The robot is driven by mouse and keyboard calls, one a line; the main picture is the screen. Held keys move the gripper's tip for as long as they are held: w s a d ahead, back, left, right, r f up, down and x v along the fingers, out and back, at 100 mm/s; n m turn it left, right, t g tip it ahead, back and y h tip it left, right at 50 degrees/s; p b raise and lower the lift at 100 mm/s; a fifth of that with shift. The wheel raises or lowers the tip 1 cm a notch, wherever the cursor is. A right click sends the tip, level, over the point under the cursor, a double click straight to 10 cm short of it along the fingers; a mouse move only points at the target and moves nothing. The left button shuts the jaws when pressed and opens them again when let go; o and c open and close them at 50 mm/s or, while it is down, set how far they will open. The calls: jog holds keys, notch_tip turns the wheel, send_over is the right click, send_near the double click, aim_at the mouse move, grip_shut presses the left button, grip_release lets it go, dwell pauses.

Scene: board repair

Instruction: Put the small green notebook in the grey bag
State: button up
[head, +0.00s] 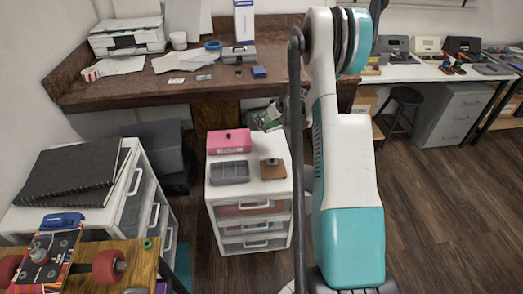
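I cannot make out a small green notebook for certain. A small green and white item (267,118) shows behind the white drawer unit, partly hidden by my arm, and I cannot tell what it is. A dark grey, box-like thing (158,146) stands on the floor below the desk at the left; I cannot tell whether it is the grey bag. My arm rises at the centre right of the head view, and its end is not visible, so my gripper is not in view.
A white drawer unit (252,217) bears a pink box (229,141) and a grey tray (229,172). A brown desk (130,93) with a printer (127,36) runs along the back. Black folders (70,172) lie at the left. Wooden floor (440,215) is free at right.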

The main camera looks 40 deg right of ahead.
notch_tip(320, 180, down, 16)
jog(key=b, duration=0.5)
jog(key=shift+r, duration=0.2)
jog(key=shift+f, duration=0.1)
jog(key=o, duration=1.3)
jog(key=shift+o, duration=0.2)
